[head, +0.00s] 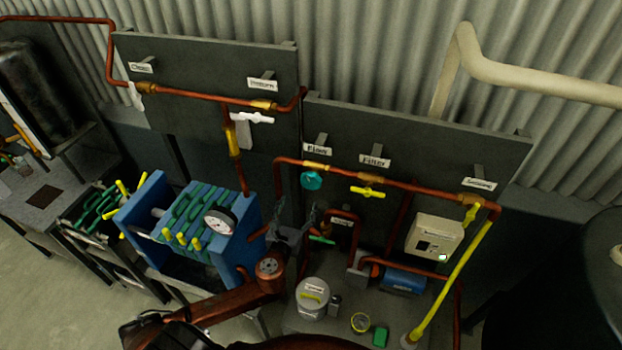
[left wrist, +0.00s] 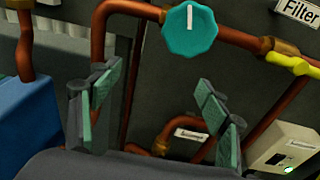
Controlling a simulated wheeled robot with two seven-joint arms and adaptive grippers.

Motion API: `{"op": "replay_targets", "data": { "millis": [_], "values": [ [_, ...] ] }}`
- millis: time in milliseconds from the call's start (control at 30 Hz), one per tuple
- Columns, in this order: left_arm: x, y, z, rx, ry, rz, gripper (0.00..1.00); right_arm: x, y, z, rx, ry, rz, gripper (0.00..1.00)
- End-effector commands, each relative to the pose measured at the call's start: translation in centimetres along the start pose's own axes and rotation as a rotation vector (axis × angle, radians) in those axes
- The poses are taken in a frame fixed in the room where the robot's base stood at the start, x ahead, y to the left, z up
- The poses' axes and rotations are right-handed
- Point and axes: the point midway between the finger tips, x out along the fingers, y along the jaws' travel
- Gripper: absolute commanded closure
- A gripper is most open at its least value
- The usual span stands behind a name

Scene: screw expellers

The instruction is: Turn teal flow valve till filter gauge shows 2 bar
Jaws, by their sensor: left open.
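The teal flow valve (head: 312,180) is a round scalloped knob on the copper pipe under the "Flow" label. In the left wrist view the knob (left wrist: 190,32) shows a white mark pointing up. The filter gauge (head: 220,221) is a white dial with a dark rim on the blue and green filter press (head: 193,221); its needle is too small to read. My left gripper (head: 297,211) is open and empty, below the teal knob and apart from it. In the left wrist view its two fingers (left wrist: 160,76) stand spread, with the knob beyond them. My right gripper is not seen.
A yellow valve (head: 367,192) sits right of the knob on the same pipe, and a white valve (head: 253,118) higher left. A copper pipe (head: 400,184) runs along the dark panel. A beige box (head: 434,237) and blue pump (head: 403,281) stand at right.

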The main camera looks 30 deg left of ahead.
Motion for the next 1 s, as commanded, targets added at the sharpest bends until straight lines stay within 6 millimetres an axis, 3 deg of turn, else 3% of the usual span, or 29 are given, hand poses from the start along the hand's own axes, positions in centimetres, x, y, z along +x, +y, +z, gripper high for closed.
{"op": "replay_targets", "data": {
  "millis": [33,100,200,700,1000],
  "values": [
    [-0.3,-0.8,2.0,0.09,-0.043,-0.021,0.3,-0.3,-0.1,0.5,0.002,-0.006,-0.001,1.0],
    [-0.7,-1.5,3.7,0.18,-0.086,-0.037,0.3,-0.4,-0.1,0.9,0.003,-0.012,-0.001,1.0],
    [-0.6,-2.0,4.9,0.245,-0.115,-0.045,0.3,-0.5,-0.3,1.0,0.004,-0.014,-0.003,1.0],
    [6.0,-2.4,5.7,0.251,-0.117,-0.045,0.3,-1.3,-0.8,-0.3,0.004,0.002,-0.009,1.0],
    [6.8,-2.5,5.6,0.25,-0.115,-0.045,0.3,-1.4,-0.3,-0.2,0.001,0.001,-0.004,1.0]
  ]
}}
